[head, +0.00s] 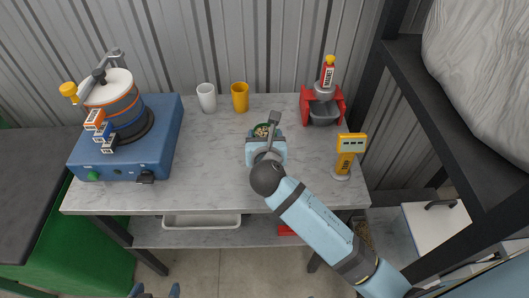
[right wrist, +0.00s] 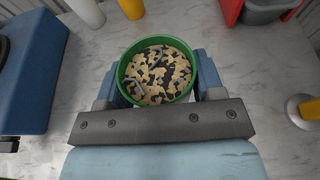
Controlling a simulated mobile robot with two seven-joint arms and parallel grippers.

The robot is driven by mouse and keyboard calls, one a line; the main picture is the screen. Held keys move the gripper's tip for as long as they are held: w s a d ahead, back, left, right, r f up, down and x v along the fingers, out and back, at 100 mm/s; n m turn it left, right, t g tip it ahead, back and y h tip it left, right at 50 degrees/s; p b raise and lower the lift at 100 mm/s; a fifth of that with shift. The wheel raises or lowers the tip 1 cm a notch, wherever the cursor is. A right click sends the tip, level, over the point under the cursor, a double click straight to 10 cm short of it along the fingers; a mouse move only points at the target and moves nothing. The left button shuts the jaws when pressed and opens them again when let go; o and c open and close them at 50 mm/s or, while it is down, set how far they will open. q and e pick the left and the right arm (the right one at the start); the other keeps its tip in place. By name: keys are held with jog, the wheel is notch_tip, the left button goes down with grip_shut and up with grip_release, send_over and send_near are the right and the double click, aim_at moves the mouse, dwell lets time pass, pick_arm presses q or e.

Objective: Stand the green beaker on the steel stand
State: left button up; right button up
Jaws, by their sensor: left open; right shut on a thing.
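The green beaker (right wrist: 157,70) is a round green-rimmed cup holding beige and grey bits. My right gripper (right wrist: 156,85) is shut on it, one finger on each side, over the worktop.
A blue machine (head: 165,130) with a drum fills the worktop's left. A white cup (head: 206,97) and a yellow cup (head: 240,97) stand at the back. A red frame (head: 307,103) with a grey bin is at back right. Marble worktop (head: 205,165) is clear left of my right gripper.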

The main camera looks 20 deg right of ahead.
jog(key=shift+f+b, duration=0.35)
jog(key=shift+f, duration=2.5)
jog(key=o, duration=1)
jog(key=shift+f, duration=0.15)
jog(key=shift+c, duration=0.2)
